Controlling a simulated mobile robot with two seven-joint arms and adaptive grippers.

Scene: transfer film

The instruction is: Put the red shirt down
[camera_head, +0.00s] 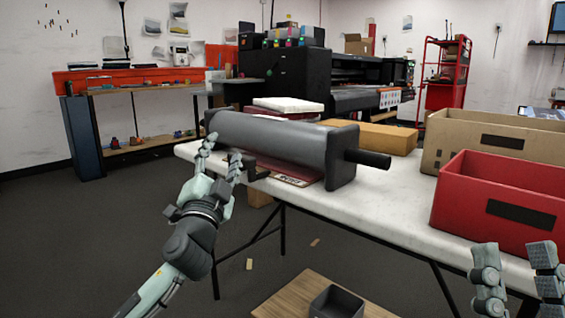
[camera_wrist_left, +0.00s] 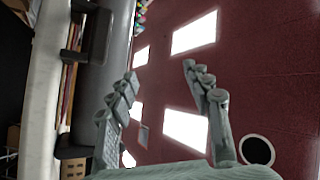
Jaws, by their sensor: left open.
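My left gripper (camera_head: 222,153) is open and points up at the left end of the grey roller machine (camera_head: 275,142). In the left wrist view its fingers (camera_wrist_left: 160,75) are spread with nothing between them. A flat dark red piece (camera_head: 308,181) lies under the roller on the white table; it is partly hidden, and I cannot tell whether it is the red shirt. My right gripper (camera_head: 515,255) is open and empty in front of the table at the lower right. No clearly recognisable shirt shows in either gripper.
A red bin (camera_head: 455,205) and a cardboard box (camera_head: 445,150) stand on the right of the white table (camera_head: 385,215). A brown box (camera_head: 385,137) is behind the roller. A small dark tray (camera_head: 336,303) sits below on a wooden surface (camera_head: 290,297). Bare table lies between roller and bin.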

